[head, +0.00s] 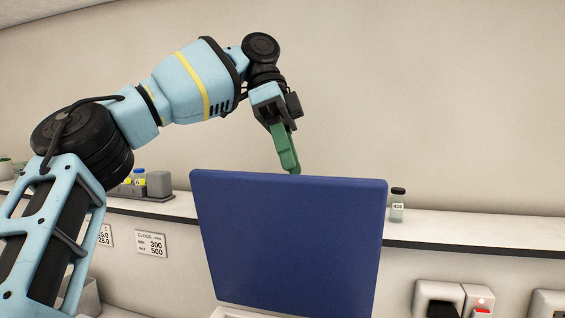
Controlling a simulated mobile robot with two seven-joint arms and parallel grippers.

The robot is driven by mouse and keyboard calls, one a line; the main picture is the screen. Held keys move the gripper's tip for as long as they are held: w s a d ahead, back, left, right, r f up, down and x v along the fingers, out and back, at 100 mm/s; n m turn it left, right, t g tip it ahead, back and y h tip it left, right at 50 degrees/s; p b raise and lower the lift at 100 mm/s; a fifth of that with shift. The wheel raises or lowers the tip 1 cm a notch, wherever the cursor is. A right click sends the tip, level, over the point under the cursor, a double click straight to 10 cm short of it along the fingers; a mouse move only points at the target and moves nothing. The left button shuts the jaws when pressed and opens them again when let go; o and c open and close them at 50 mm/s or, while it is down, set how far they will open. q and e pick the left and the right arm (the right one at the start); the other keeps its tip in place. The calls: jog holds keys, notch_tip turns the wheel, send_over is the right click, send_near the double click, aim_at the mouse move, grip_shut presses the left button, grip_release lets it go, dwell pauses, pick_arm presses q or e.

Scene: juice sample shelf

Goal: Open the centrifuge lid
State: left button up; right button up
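The centrifuge lid (290,240) is a large dark blue panel standing raised in the middle of the head view, with its broad face toward me. A pale strip of the centrifuge body (235,312) shows under its lower edge. My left gripper (291,168) points down at the lid's top edge with its green fingers. The fingertips are at or just behind that edge; I cannot tell whether they touch it. The fingers overlap from this side, so their opening is hidden. My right gripper is not in view.
A shelf (480,231) runs along the wall behind the lid. A small dark-capped bottle labelled 400 (397,206) stands on it just right of the lid. A grey rack with small bottles (150,186) stands at the left. Wall sockets (440,298) are at the lower right.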

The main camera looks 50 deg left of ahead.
aim_at(268, 177)
pick_arm(q)
jog(key=s+d+r, duration=0.1)
jog(key=s+d, duration=0.6)
jog(key=s, duration=0.1)
jog(key=shift+s+d+b, duration=0.2)
jog(key=shift+s+b, duration=0.15)
jog(key=shift+b, duration=0.05)
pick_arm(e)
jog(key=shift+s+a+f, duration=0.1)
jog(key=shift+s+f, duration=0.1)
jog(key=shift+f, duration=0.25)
